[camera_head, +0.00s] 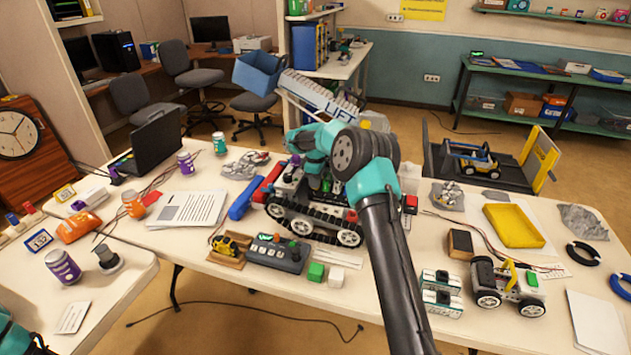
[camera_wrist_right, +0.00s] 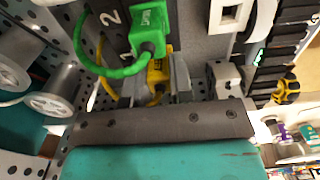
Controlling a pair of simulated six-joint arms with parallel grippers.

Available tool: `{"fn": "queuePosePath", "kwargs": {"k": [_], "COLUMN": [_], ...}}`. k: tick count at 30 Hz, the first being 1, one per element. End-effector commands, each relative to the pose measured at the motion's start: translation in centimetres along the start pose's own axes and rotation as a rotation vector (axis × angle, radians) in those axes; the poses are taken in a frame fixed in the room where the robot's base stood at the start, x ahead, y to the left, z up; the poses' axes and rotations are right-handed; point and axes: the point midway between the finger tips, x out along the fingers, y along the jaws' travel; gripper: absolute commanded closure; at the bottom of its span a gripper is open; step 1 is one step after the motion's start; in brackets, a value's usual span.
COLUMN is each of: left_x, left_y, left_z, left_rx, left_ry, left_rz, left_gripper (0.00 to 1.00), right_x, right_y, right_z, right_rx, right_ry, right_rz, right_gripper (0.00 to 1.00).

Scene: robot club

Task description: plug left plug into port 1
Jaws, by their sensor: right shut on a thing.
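In the right wrist view, a grey perforated panel (camera_wrist_right: 200,45) carries the white labels 2 and 1. A green plug (camera_wrist_right: 148,35) with a looping green cable sits at the panel. Below it, a yellow plug (camera_wrist_right: 158,72) with a yellow cable is between the fingers of my right gripper (camera_wrist_right: 157,88), which is shut on it near the label 1. Whether its tip is inside a port is hidden. In the head view my right gripper (camera_head: 322,180) is over the tracked robot (camera_head: 305,215), mostly covered by my arm. My left gripper is not in view.
A grey control box (camera_head: 277,254) and a green block (camera_head: 316,272) lie in front of the tracked robot. A blue bar (camera_head: 246,198) lies to its left. A wheeled robot (camera_head: 507,287) and a yellow tray (camera_head: 513,226) are on the right.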

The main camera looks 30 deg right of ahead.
Motion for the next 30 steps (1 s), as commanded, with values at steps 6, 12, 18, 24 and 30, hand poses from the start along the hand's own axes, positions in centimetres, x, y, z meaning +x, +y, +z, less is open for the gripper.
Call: {"fn": "queuePosePath", "kwargs": {"k": [6,12,18,24,30], "left_x": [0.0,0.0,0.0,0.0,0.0], "left_y": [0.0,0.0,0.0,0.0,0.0], "left_z": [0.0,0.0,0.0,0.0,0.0], "left_rx": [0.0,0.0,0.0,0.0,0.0], "left_ry": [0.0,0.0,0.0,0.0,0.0], "left_rz": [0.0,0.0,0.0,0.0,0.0], "left_gripper": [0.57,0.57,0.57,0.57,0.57], "right_x": [0.26,0.32,0.27,0.18,0.09], "right_y": [-0.06,-0.08,-0.07,-0.04,-0.03], "right_z": [0.02,0.02,0.02,0.01,0.0], "right_rx": [0.0,0.0,0.0,0.0,0.0], "right_ry": [-0.002,-0.002,-0.002,-0.001,-0.001], "right_rz": [-0.003,-0.004,-0.003,-0.002,-0.001], "right_gripper": [1.0,1.0,0.62,0.49,0.49]}}
